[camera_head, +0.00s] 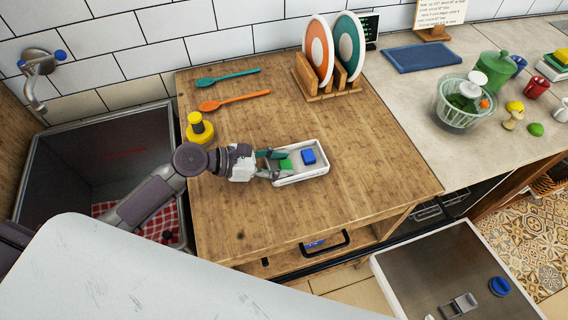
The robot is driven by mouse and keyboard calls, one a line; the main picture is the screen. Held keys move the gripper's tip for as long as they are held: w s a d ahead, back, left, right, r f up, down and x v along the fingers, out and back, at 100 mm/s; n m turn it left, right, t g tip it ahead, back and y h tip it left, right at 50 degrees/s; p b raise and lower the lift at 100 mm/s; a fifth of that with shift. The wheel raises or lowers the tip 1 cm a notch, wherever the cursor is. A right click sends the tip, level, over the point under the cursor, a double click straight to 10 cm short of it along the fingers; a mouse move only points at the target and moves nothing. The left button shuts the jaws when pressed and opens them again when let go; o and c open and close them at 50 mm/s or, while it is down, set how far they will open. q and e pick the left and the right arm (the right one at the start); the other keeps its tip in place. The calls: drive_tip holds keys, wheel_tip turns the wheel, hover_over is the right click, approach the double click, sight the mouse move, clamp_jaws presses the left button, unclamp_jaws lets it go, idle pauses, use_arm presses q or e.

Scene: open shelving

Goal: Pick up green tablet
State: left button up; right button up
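The green tablet (286,164) is a small green block at the left end of a white tray (303,180) on the wooden counter. A blue block (308,156) lies in the same tray, to the right of the green one. My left gripper (280,164) reaches in from the left over the tray's left end. Its fingers are apart, one on the far side and one on the near side of the green tablet. I cannot tell whether either finger touches it. My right gripper is not in view.
A yellow object with a black top (199,128) stands close behind my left arm. Teal (228,77) and orange (235,100) spoons lie at the back. A plate rack (327,92) stands behind the tray. A sink (105,155) is at left. The counter right of the tray is clear.

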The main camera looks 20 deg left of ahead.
use_arm(q)
drive_tip(key=shift+f, duration=0.15)
drive_tip(key=c, duration=0.5)
drive_tip(key=shift+f, duration=0.1)
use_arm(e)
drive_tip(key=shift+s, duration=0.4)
use_arm(q)
drive_tip(key=shift+s, duration=0.1)
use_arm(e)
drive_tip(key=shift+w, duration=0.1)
